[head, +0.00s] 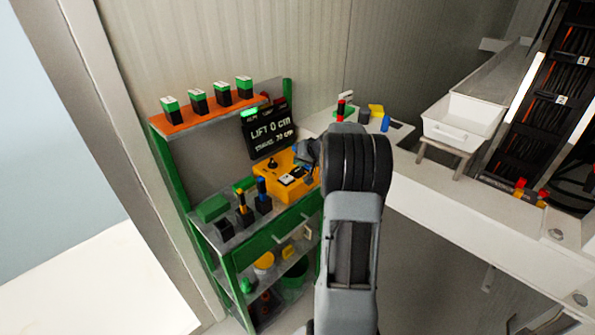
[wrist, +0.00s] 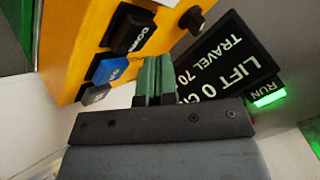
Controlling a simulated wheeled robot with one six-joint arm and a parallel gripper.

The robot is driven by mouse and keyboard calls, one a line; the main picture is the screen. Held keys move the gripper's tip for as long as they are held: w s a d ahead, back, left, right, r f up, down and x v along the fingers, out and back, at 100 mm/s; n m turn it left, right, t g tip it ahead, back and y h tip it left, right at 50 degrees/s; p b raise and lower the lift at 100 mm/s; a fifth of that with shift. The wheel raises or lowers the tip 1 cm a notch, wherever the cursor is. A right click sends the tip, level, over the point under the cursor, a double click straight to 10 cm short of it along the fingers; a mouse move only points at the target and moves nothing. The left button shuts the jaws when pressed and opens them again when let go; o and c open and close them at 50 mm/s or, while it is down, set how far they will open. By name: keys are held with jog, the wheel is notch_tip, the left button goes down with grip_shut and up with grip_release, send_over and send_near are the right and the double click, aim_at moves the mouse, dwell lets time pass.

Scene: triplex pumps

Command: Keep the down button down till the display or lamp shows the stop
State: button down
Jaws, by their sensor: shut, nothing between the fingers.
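The yellow control box (head: 270,190) stands on the green shelf unit, and it also fills the upper left of the wrist view (wrist: 75,22). In the wrist view it carries a black button marked DOWN (wrist: 132,29), a blue button (wrist: 111,70) and a grey one (wrist: 96,94). The dark display (head: 268,130) reads LIFT 0 CM and TRAVEL 70 CM. A green lamp marked RUN (wrist: 269,99) is lit beside it. My gripper (wrist: 154,60) is shut and empty, its green fingertips close to the DOWN button; I cannot tell whether they touch it.
A dark knob (wrist: 192,19) sticks up from the box. Upright tools (head: 262,195) stand in holders at its left. Several green-topped blocks (head: 197,101) sit on the orange top shelf (head: 215,112). A white bench (head: 450,205) with a white bin (head: 462,122) lies at right.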

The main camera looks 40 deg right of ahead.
aim_at(299, 169)
jog(key=shift+f+b, duration=0.95)
jog(key=shift+b, duration=0.55)
dwell(0.7)
jog(key=shift+r, duration=0.1)
dwell(2.8)
jog(key=shift+r+p, duration=0.45)
jog(key=shift+r, duration=0.45)
jog(key=shift+r, duration=0.1)
jog(key=shift+r+p, duration=1.3)
jog(key=shift+r, duration=1.1)
